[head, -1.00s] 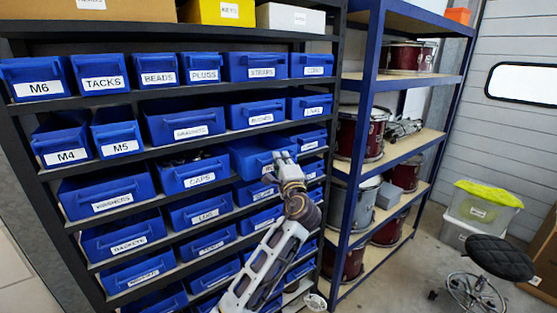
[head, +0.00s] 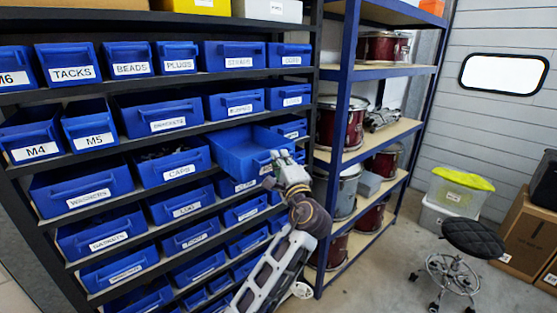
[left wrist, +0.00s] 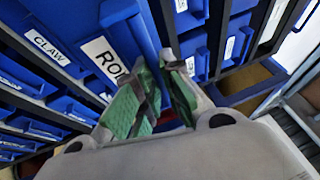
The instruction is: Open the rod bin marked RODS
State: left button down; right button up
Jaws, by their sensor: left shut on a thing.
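The rod bin (head: 232,148) is a blue drawer in the rack, pulled well out past its neighbours so that its inside shows; I see no contents in it. In the left wrist view its white label (left wrist: 104,62) reads "RO", with the rest cut off by my gripper. My left gripper (head: 279,158) is at the bin's front, shut on it at the handle. In the left wrist view its green-padded fingers (left wrist: 160,78) meet the bin front beside the label, and the handle itself is mostly hidden. My right gripper is in neither view.
A blue-framed shelf with drums (head: 340,127) stands close on the right. A black stool (head: 473,238) stands on open floor farther right.

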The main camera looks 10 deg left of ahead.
pick_arm(q)
jog(key=shift+f, duration=0.1)
jog(key=c, duration=1.5)
grip_release()
jog(key=shift+v, duration=5.95)
jog(key=shift+f, duration=0.15)
